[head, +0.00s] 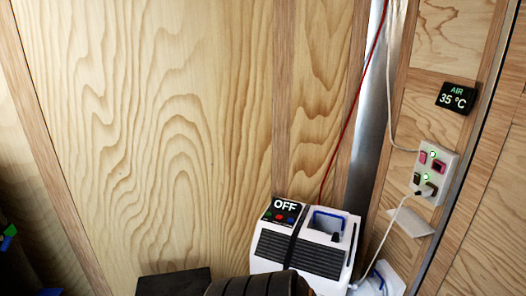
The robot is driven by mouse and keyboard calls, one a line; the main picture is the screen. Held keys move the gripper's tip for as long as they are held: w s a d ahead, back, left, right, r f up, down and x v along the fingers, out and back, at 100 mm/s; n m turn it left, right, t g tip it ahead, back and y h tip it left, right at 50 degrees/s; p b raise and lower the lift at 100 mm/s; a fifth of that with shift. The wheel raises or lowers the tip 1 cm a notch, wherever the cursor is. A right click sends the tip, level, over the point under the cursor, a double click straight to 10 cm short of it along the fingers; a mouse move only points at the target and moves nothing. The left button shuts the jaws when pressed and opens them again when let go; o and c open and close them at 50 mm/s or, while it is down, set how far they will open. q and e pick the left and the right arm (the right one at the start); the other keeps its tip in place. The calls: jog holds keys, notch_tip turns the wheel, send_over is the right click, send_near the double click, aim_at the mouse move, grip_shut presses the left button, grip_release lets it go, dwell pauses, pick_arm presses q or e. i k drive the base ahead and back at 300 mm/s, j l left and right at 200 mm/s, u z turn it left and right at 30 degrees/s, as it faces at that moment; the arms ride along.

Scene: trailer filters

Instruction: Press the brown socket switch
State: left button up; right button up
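The white socket panel (447,164) is on the wooden wall at the right of the head view. The small brown switch (417,178) sits at the panel's lower left. A green light glows close to the brown switch, and a white plug (424,191) with a cable is just below and right of it. Above it are a pink-red switch (422,157), a red socket (438,167) and a second green light. The brown switch's tilt is too small to tell. Neither of my grippers can be made out in this view, and nothing covers the brown switch.
A white machine (263,265) with dark grilles and a display reading OFF stands below left of the panel. An AIR display (457,97) reads 35 °C above the panel. A small white shelf (410,222) juts out below it. White cables and a red cable (352,110) hang nearby.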

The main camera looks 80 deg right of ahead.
aim_at(416, 176)
jog(key=k+z, duration=0.1)
jog(key=z, duration=3.8)
